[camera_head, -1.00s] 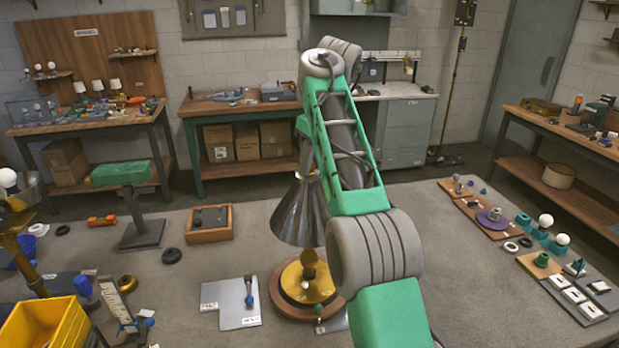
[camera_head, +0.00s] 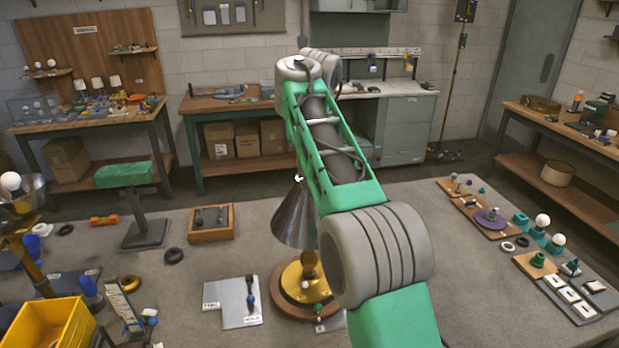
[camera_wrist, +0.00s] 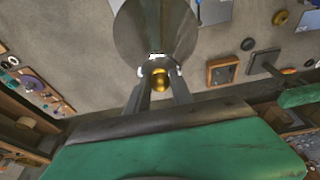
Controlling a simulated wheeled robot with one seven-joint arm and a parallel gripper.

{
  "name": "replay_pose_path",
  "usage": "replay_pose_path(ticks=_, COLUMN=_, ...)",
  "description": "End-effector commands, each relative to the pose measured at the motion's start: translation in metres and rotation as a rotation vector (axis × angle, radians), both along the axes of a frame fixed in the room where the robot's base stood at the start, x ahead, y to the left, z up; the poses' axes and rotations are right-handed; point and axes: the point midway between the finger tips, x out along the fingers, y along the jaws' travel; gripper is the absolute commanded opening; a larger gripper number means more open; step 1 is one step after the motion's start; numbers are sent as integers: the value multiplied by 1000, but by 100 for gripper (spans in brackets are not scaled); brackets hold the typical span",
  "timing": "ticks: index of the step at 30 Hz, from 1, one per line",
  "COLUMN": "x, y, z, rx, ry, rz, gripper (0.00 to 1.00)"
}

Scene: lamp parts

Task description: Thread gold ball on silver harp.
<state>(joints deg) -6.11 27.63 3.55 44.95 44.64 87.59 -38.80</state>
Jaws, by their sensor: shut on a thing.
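My gripper (camera_wrist: 158,70) is shut on the gold ball (camera_wrist: 159,82), which shows between its two fingers in the wrist view. Just beyond the fingertips is the metallic lamp shade (camera_wrist: 155,30). In the head view the shade (camera_head: 293,217) hangs above the gold-topped lamp base (camera_head: 291,274), partly behind my arm. The silver harp is not clearly visible; the shade and fingers cover that area. I cannot tell whether the ball touches it. My gripper and the ball are mostly hidden by my arm in the head view.
A grey plate (camera_head: 233,304) with a small dark tool lies left of the base. A wooden tray (camera_head: 211,236) and a yellow bin (camera_head: 45,325) are further left. Boards with small parts (camera_head: 480,215) line the right side.

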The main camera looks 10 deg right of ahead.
Motion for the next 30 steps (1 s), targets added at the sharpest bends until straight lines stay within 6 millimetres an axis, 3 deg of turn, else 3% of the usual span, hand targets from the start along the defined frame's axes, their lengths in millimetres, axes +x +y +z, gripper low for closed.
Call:
replay_pose_path(ticks=1, x=-1, y=0, z=-7, rx=1, ry=15, rz=0, gripper=0)
replay_pose_path(ticks=19, x=-1, y=2, z=-6, rx=-1, ry=18, rz=-231, gripper=0)
replay_pose_path(ticks=28, x=-1, y=2, z=-8, rx=0, ry=18, rz=-250, gripper=0)
replay_pose_path(ticks=29, x=-1, y=2, z=-8, rx=0, ry=18, rz=-249, gripper=30)
replay_pose_path(ticks=30, x=-1, y=2, z=-8, rx=0, ry=17, rz=-249, gripper=33)
